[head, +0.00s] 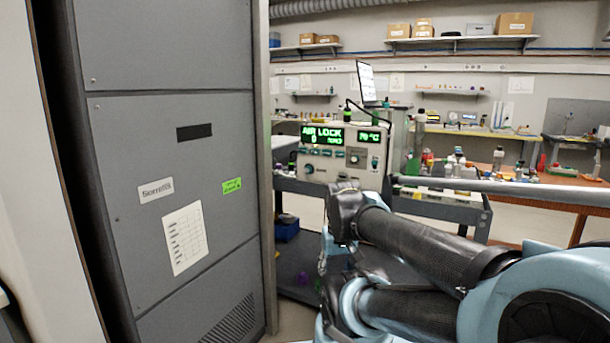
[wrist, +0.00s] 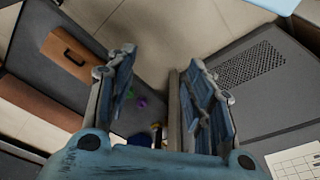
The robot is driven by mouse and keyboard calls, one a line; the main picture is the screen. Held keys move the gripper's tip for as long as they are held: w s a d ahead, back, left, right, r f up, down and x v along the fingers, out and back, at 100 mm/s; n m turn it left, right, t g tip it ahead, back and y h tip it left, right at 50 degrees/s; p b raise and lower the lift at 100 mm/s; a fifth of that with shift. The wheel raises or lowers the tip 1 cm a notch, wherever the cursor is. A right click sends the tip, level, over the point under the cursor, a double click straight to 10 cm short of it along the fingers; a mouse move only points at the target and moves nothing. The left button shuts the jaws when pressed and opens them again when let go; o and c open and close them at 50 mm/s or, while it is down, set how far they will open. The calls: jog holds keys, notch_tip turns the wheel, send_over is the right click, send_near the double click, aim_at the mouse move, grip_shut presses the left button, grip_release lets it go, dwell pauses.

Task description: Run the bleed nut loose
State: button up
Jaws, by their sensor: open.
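I cannot make out the bleed nut in either view. A grey instrument (head: 342,153) with lit green displays reading "AIR LOCK" and "70 °C" stands on a cart beyond my arm. It has knobs on its front, and my arm covers part of its lower right. In the wrist view my gripper (wrist: 160,85) is open, its two blue fingers wide apart with nothing between them. It hangs above the floor area beside the grey cabinet (wrist: 255,85). The cabinet (head: 175,130) fills the left of the head view.
Small purple (wrist: 142,102) and green (wrist: 130,93) things lie below my gripper on a dark surface. A blue bin (head: 287,230) sits low under the cart (head: 310,187). A wooden bench (head: 560,190) with several bottles stands at right. Shelves (head: 465,39) with boxes line the back wall.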

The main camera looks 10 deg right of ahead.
jog(key=w+d+r+m+t+h, duration=0.1)
jog(key=w+d+r+h, duration=0.15)
jog(key=w, duration=0.35)
jog(key=w+d+r+m+h, duration=0.1)
jog(key=w+d+r+h, duration=0.15)
jog(key=w, duration=0.35)
jog(key=m+t+h, duration=0.4)
jog(key=t+h, duration=0.1)
jog(key=t, duration=0.6)
send_near(306, 171)
jog(key=x, duration=0.9)
jog(key=shift+w+d, duration=0.15)
jog(key=shift+w, duration=0.05)
jog(key=shift+c, duration=0.5)
jog(key=c, duration=1)
